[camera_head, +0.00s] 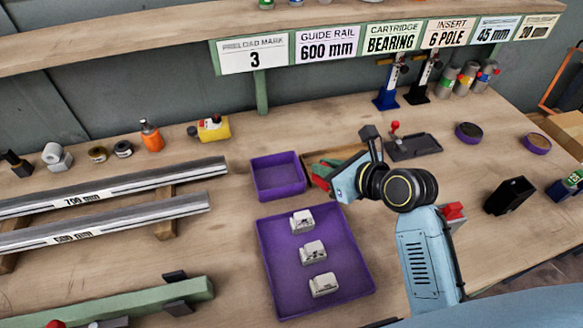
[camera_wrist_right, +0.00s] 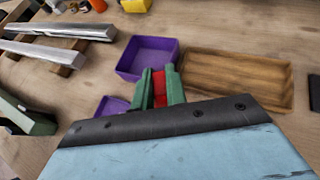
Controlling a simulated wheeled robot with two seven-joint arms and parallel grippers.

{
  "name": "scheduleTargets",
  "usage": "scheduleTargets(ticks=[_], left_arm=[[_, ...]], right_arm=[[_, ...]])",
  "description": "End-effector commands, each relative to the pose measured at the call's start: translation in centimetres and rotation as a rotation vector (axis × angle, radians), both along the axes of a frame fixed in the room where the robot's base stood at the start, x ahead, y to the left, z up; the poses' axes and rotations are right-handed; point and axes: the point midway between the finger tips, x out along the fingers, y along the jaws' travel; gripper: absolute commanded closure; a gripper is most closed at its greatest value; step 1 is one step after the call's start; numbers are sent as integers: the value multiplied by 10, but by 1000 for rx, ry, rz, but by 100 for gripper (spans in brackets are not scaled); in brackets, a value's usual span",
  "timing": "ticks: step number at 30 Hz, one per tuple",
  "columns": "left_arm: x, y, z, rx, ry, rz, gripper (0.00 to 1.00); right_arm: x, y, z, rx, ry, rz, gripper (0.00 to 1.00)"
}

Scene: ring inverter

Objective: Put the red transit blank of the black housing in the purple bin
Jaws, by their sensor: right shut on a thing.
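My right gripper (camera_head: 322,173) has green fingers and is shut on a red block, the red transit blank (camera_wrist_right: 158,88). The blank also shows as a small red patch between the fingers in the head view. The gripper is above the table, just right of the empty purple bin (camera_head: 291,158). In the wrist view the bin (camera_wrist_right: 130,72) lies just beyond the fingertips, and the blank overlaps its near right side in the picture. A black open box, seemingly the black housing (camera_head: 510,196), stands at the right. My left gripper is not in view.
A wooden tray (camera_wrist_right: 283,103) lies right of the bin. A larger purple tray (camera_head: 273,275) with white blocks lies in front of it. Metal rails (camera_head: 110,190) lie at the left. Another red piece (camera_head: 453,210) shows beside my arm, its base hidden.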

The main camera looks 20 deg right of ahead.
Motion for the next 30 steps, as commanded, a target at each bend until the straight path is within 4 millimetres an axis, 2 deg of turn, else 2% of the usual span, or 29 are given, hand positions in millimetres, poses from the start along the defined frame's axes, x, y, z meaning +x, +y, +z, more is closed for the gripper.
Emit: scheduleTargets(ticks=[1, 3, 8, 12, 17, 21, 25, 30], left_arm=[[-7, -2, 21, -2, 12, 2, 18], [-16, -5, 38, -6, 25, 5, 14], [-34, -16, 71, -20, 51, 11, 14], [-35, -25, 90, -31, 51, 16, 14], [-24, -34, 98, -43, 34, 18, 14], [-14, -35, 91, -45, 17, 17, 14], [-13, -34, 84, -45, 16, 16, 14], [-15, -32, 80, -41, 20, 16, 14]], right_arm=[[13, 7, 13, 10, 3, -15, 100], [31, 17, 16, 14, 7, -37, 100], [64, 45, 23, 8, 7, -66, 100], [82, 69, 27, -7, 3, -69, 100], [91, 83, 25, -20, -3, -67, 100], [92, 85, -1, -26, -1, -65, 100], [92, 84, -25, -25, -2, -66, 100], [93, 85, -39, -23, -5, -67, 100]])
